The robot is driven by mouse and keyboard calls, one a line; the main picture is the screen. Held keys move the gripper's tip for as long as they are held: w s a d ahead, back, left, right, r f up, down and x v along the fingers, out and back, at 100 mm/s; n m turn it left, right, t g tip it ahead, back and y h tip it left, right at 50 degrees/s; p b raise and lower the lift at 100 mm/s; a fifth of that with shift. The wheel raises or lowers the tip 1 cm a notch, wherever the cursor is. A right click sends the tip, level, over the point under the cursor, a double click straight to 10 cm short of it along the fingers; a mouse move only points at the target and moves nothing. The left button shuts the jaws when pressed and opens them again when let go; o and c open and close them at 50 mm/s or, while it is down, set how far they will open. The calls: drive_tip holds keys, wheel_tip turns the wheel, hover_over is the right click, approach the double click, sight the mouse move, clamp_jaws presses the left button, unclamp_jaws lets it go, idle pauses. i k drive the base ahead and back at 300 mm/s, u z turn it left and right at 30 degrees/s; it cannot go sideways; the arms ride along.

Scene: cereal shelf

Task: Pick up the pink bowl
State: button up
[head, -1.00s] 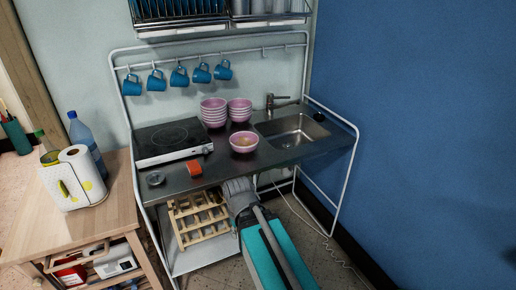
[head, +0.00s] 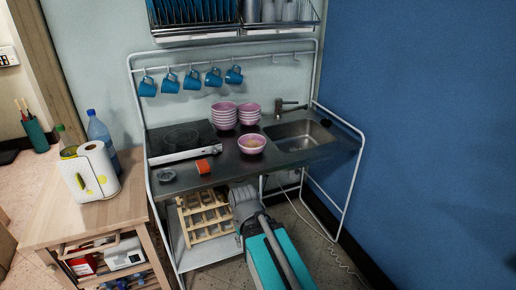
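A single pink bowl (head: 251,143) stands upright on the dark metal counter, left of the sink and near the front edge. Something yellowish shows inside it. Two stacks of pink bowls, a left stack (head: 224,116) and a right stack (head: 249,112), stand behind it. My arm reaches up from the bottom of the head view, below and in front of the counter. Its end is near the counter's front edge, below the single bowl and apart from it. The fingers of my gripper cannot be made out.
Blue mugs (head: 192,80) hang behind. A wooden cart (head: 75,215) stands left, a blue wall right.

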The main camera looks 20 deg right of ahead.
sight(250, 144)
drive_tip(key=u, duration=0.1)
drive_tip(key=i, duration=0.95)
drive_tip(key=z, duration=0.05)
